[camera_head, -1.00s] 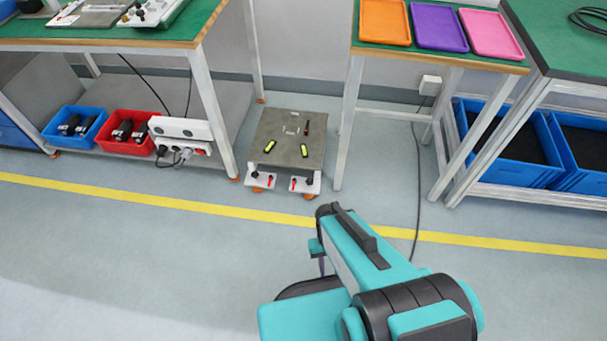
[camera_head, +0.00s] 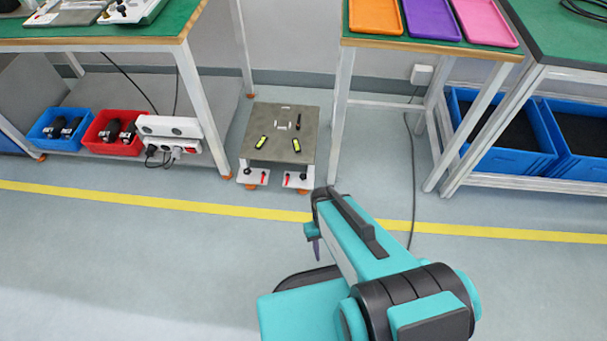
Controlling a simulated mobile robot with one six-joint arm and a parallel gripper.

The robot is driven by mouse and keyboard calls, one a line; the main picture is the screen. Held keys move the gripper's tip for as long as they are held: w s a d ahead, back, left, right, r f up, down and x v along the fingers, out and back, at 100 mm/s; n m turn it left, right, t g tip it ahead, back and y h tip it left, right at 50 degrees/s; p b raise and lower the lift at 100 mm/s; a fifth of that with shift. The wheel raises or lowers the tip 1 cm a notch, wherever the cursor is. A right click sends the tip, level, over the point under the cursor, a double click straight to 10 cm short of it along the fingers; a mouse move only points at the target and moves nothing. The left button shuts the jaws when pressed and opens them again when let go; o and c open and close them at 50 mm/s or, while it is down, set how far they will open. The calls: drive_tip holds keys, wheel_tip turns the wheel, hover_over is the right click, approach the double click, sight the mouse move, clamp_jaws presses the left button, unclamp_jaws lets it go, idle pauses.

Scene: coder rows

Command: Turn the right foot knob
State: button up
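A low platform with a grey-brown top (camera_head: 283,119) stands on the floor between two benches. At its front are two white foot brackets, each with a small black knob and a red lever. The right foot's black knob (camera_head: 302,177) and red lever (camera_head: 287,180) are very small in view. The left foot's black knob (camera_head: 247,170) sits on the other bracket. My teal arm reaches up from the lower right. My gripper (camera_head: 315,246) is mostly hidden by the arm; only a thin dark tip shows, over the floor in front of the platform and apart from it. Its opening cannot be seen.
A left bench (camera_head: 100,44) holds bins and a power strip (camera_head: 172,136) on its lower shelf. The right bench (camera_head: 430,46) carries coloured trays; a cable (camera_head: 413,170) hangs to the floor beneath it. A yellow line (camera_head: 150,202) crosses the open floor before the platform.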

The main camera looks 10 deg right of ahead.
drive_tip(key=w+n+t+b, duration=0.1)
drive_tip(key=w+n+b, duration=0.2)
drive_tip(key=w, duration=0.8)
wheel_tip(320, 180, up, 10)
drive_tip(key=n+t+b, duration=0.3)
drive_tip(key=n+b, duration=0.5)
drive_tip(key=b, duration=0.1)
hover_over(303, 176)
drive_tip(key=shift+f, duration=0.2)
drive_tip(key=shift+f, duration=0.1)
wheel_tip(303, 176, down, 14)
drive_tip(key=b, duration=0.5)
drive_tip(key=shift+r, duration=0.2)
